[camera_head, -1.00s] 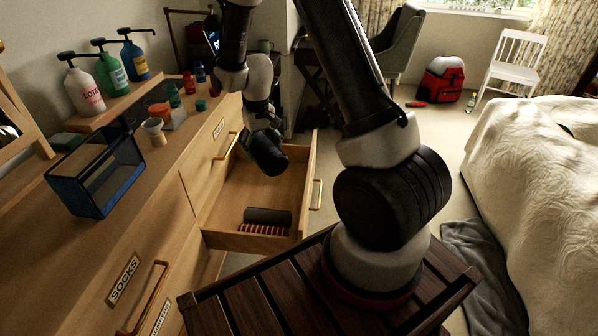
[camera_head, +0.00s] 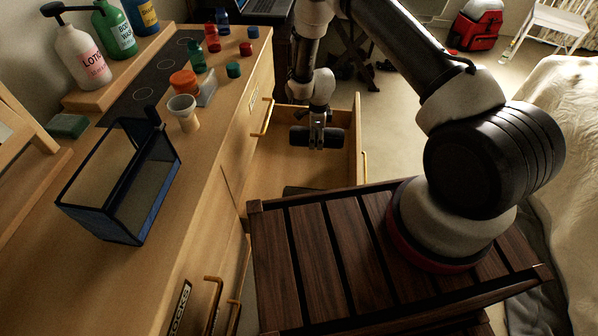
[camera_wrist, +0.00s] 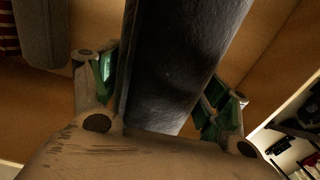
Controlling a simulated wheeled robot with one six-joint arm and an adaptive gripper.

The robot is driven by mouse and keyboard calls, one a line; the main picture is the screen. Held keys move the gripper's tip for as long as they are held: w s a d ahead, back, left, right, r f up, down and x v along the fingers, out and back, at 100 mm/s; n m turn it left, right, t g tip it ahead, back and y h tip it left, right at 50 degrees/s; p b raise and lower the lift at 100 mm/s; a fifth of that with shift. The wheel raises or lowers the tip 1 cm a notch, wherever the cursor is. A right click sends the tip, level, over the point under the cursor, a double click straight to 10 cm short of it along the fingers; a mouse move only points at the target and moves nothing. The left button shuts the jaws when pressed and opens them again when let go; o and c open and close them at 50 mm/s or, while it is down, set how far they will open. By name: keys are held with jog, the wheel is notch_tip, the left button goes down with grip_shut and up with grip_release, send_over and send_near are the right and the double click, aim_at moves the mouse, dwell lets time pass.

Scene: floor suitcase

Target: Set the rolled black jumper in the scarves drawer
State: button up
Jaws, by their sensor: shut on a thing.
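My gripper (camera_head: 316,143) points down over the open drawer (camera_head: 355,150) and is shut on the rolled black jumper (camera_head: 333,138). The jumper sticks out on both sides of the fingers. In the wrist view the jumper (camera_wrist: 180,65) is a dark roll between the green-padded fingers (camera_wrist: 165,100), above the drawer's wooden floor. I cannot tell whether it touches the floor. The open drawer's label is not visible, so its name cannot be read. A grey roll (camera_wrist: 42,35) lies in it beside a red-striped item (camera_wrist: 8,32); the head view mostly hides these.
A closed drawer labelled SOCKS (camera_head: 180,308) is nearer. A slatted wooden surface (camera_head: 300,262) lies under my arm's base. A bed (camera_head: 570,130) stands right.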

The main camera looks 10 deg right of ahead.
jog(key=shift+m, duration=0.3)
notch_tip(320, 180, down, 6)
jog(key=shift+a, duration=0.15)
jog(key=shift+f, duration=2.3)
jog(key=shift+f, duration=0.15)
jog(key=o, duration=1.3)
jog(key=shift+s, duration=0.1)
